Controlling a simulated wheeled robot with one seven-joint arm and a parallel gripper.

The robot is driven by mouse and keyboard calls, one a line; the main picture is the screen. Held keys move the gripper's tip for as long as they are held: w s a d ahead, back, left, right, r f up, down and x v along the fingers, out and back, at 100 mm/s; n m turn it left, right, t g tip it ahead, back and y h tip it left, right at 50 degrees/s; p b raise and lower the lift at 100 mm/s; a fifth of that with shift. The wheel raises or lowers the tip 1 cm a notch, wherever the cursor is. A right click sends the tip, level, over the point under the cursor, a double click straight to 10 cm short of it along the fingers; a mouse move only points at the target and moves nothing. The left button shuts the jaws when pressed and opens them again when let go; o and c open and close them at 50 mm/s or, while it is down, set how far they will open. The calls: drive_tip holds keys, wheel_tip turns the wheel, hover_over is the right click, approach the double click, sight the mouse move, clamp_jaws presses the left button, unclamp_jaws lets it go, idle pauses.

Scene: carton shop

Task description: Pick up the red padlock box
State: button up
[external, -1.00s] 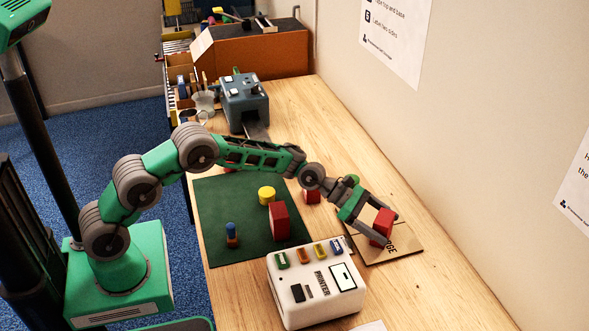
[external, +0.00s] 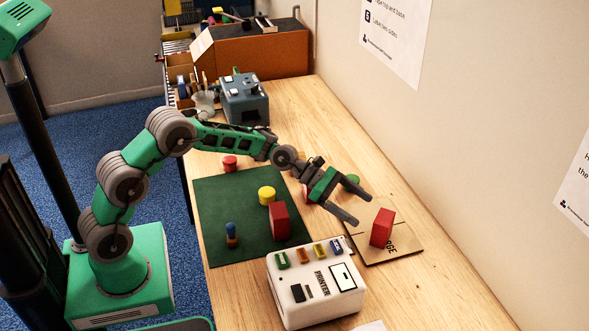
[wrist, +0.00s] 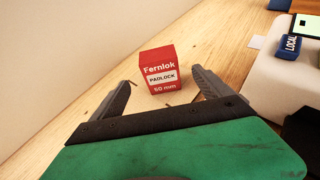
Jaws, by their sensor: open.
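The red padlock box (external: 382,228), marked "Fernlok PADLOCK 50 mm", stands upright on a flat brown cardboard sheet (external: 408,248) on the bench. In the wrist view the padlock box (wrist: 160,66) is ahead of the fingers, its lettered face towards me. My gripper (external: 364,209) is open and empty, up and to the left of the box in the external view. In the wrist view my gripper (wrist: 163,80) has its fingers spread to either side below the box, apart from it.
A white label printer (external: 316,285) stands at the front, near the cardboard. A green mat (external: 215,200) holds another red box (external: 279,221), a yellow cylinder (external: 267,195) and a blue-topped item (external: 231,235). A wall (external: 480,110) runs along the right.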

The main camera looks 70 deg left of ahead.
drive_tip(key=s+a+r+n+t+y+p, duration=0.1)
drive_tip(key=s+a+r+n+p, duration=0.1)
drive_tip(key=s, duration=0.1)
drive_tip(key=n+t+y+p, duration=0.3)
drive_tip(key=n+y+p, duration=0.2)
drive_tip(key=n+y, duration=0.15)
approach(271, 215)
drive_tip(key=shift+m+y, duration=0.25)
drive_tip(key=shift+y, duration=0.2)
drive_tip(key=w, duration=0.1)
drive_tip(key=w+d, duration=0.1)
drive_tip(key=w, duration=0.3)
drive_tip(key=shift+d+f, duration=0.1)
drive_tip(key=shift+d, duration=0.3)
drive_tip(key=shift+s+f, duration=0.15)
drive_tip(key=shift+f, duration=0.1)
drive_tip(key=x, duration=0.7)
drive_tip(key=shift+a+f+p, duration=0.25)
drive_tip(key=shift+f+p, duration=0.1)
drive_tip(key=shift+f, duration=0.15)
drive_tip(key=shift+c, duration=0.2)
drive_tip(key=c, duration=1.5)
drive_tip(key=shift+r, duration=0.1)
drive_tip(key=shift+c, duration=0.3)
